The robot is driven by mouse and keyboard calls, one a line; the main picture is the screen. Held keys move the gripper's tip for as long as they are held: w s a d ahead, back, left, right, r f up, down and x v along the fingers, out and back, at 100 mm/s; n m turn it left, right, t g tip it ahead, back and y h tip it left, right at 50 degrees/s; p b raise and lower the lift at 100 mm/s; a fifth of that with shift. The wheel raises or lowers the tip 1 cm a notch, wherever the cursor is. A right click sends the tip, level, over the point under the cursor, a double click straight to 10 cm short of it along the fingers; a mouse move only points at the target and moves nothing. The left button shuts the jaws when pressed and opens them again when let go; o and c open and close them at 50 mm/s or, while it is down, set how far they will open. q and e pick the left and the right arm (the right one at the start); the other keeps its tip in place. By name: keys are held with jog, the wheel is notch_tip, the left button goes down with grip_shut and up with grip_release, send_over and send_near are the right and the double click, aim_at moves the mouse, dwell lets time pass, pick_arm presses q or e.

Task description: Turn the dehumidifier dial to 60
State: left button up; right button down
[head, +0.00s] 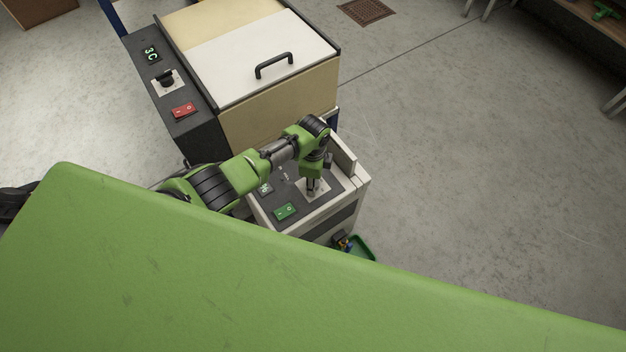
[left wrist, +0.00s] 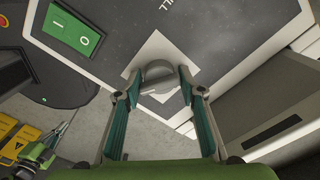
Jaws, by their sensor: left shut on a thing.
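The dehumidifier (head: 352,192) is a small pale cabinet with a dark sloped top panel. Its panel carries a small display (head: 265,188), whose figures I cannot read, and a green I/O switch (head: 285,211), also in the left wrist view (left wrist: 72,28). The grey round dial (left wrist: 158,72) sits on a pale square plate. My left gripper (head: 313,188) reaches down to this plate. In the left wrist view its two fingers (left wrist: 159,80) are closed on opposite sides of the dial. The dial's scale and setting cannot be read.
A larger machine with a white lid (head: 255,50), black handle, knob (head: 166,78) and red switch (head: 183,110) stands directly behind. A green tray (head: 362,248) with small items lies on the floor beside the dehumidifier.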

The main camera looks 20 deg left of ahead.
dwell(0.4)
pick_arm(q)
jog(key=o, duration=0.9)
jog(key=shift+c, duration=0.2)
notch_tip(320, 180, up, 12)
dwell(0.3)
